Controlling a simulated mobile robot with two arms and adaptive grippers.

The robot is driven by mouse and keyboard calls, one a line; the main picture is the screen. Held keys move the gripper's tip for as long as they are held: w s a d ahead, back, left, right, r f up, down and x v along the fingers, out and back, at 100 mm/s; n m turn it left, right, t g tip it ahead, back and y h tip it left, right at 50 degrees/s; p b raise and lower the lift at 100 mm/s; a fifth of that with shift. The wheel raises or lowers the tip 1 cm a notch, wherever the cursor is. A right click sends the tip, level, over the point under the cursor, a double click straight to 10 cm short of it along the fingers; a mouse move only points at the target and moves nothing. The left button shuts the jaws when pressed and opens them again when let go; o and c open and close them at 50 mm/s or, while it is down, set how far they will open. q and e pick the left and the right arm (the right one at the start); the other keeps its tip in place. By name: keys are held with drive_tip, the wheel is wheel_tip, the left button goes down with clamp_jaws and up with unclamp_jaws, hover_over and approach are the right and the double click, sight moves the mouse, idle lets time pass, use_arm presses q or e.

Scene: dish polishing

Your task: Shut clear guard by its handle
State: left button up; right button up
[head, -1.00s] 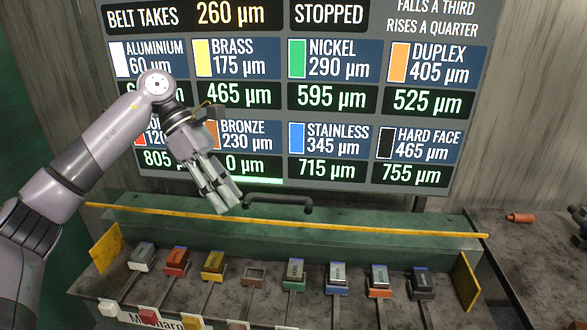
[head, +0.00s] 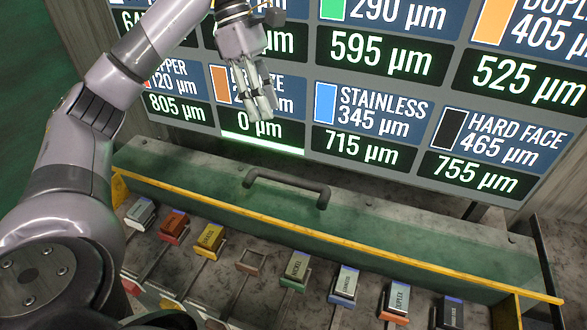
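The dark, bar-shaped handle (head: 287,186) sits on the green ledge along the back of the dish bench. A long yellow strip (head: 330,232) runs across in front of it. I cannot clearly make out the clear panel itself or how it is tilted. My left gripper (head: 263,112) is above and a little left of the handle, apart from it, in front of the display board. Its fingers point down with a narrow gap between them, and nothing is held. My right gripper is not in view.
A row of several coloured blocks on stems, such as the yellow block (head: 209,238) and the nickel block (head: 298,264), stands in front of the strip. The big display board (head: 385,110) rises close behind the ledge. The ledge around the handle is clear.

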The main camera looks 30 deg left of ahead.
use_arm(q)
drive_tip(key=b, duration=0.1)
approach(292, 177)
drive_tip(key=p+x, duration=0.1)
drive_tip(key=x, duration=0.6)
drive_tip(key=shift+d+f+p, duration=0.15)
drive_tip(key=shift+p, duration=0.15)
drive_tip(key=shift+d+f, duration=0.25)
drive_tip(key=shift+f, duration=0.45)
drive_tip(key=shift+c, duration=0.4)
clamp_jaws()
